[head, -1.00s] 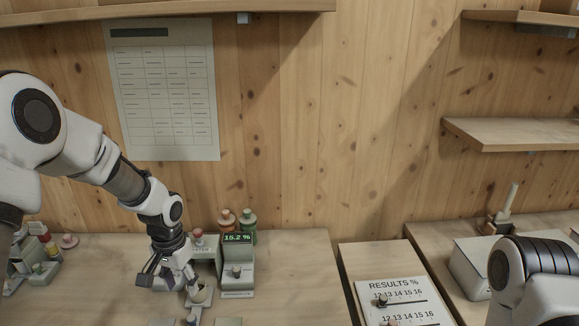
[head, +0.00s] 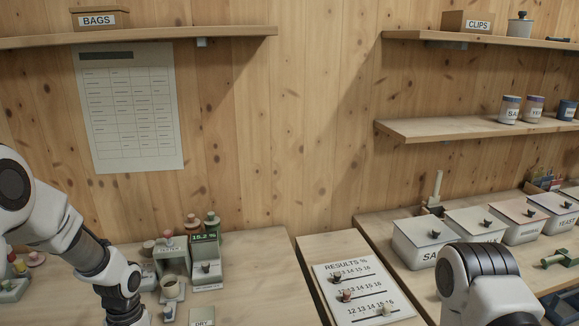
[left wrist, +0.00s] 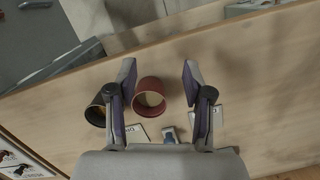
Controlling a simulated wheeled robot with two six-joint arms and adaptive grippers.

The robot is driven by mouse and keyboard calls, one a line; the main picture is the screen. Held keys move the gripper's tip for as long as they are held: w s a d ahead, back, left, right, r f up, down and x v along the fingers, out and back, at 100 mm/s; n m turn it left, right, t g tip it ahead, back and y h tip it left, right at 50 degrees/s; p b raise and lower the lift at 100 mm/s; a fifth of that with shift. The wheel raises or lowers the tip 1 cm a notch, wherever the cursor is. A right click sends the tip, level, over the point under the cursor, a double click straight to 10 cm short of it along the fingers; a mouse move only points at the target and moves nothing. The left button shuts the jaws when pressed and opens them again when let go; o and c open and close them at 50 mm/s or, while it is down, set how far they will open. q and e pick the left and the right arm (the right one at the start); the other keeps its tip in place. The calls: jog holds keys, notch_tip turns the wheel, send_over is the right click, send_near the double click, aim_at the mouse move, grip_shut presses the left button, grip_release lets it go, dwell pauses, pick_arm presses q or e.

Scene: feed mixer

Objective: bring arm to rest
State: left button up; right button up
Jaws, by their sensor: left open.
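My left arm (head: 118,285) comes in from the left in the head view. Its gripper is below the picture edge there. In the left wrist view my left gripper (left wrist: 158,76) is open, with its two fingers spread and nothing held. A dark red round cup (left wrist: 150,97) shows between the fingers, clear of both. A black round cup (left wrist: 97,112) is to its left. My right arm (head: 485,282) shows at the lower right of the head view. Its gripper is out of view.
A results board (head: 362,295) lies in the middle. Several lidded bins (head: 424,240) stand on the right bench. Shelves (head: 455,128) are on the wall.

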pick_arm(q)
jog(key=s+d+f+g+b, duration=0.1)
jog(key=s+d+f, duration=0.3)
jog(key=s+f, duration=0.8)
jog(key=s+d+f+g+b, duration=0.2)
jog(key=s+d+f, duration=0.35)
jog(key=s, duration=1.05)
jog(key=w+t, duration=0.1)
jog(key=w+a+f+n+t, duration=0.1)
jog(key=w+t, duration=0.1)
jog(key=w+a+t, duration=0.1)
jog(key=t, duration=0.1)
jog(key=shift+w+f+n+p, duration=0.15)
jog(key=shift+w+n+p, duration=0.05)
jog(key=shift+n+p, duration=0.15)
